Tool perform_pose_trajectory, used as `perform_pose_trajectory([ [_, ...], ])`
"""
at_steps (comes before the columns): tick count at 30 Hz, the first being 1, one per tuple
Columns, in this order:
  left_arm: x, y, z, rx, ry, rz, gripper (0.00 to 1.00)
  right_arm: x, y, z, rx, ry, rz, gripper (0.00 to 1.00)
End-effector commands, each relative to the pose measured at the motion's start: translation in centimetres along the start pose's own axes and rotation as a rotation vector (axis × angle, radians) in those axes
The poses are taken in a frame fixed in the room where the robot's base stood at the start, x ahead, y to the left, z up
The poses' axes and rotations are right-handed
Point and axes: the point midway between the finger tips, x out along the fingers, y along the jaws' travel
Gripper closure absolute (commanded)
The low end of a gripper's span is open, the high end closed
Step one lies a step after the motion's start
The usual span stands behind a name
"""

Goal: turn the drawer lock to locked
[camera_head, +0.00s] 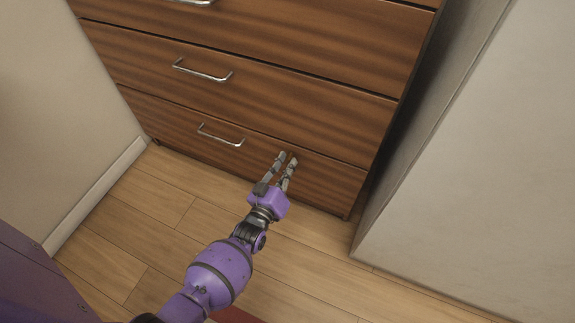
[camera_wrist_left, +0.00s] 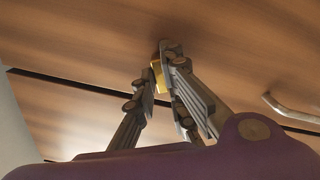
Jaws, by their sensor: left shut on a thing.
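The drawer lock (camera_wrist_left: 156,73) shows in the left wrist view as a small brass-yellow piece on the wooden front, partly covered by my fingers. Its turn position cannot be told. My left gripper (camera_head: 287,157) reaches the bottom drawer (camera_head: 325,183), to the right of its handle. In the left wrist view, my left gripper (camera_wrist_left: 168,68) is shut on the lock. In the head view the fingers hide the lock. My right gripper is not in view.
The bottom drawer's metal handle (camera_head: 221,135) is left of my fingers. Another handle (camera_head: 202,71) is on the drawer above. A pale wall or panel (camera_head: 470,180) stands right of the dresser, across a narrow dark gap. The wooden floor (camera_head: 150,225) in front is clear.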

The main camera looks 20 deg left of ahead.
Motion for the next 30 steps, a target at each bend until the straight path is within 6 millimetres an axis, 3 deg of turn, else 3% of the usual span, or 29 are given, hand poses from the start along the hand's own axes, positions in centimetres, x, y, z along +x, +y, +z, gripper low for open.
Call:
perform_pose_trajectory([
  [15,0.03,0.03,-0.04,0.387,0.001,0.000,1.00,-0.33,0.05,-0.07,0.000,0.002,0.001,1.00],
  [30,0.03,0.03,-0.04,0.494,0.001,0.000,1.00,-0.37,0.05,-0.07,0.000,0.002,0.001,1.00],
])
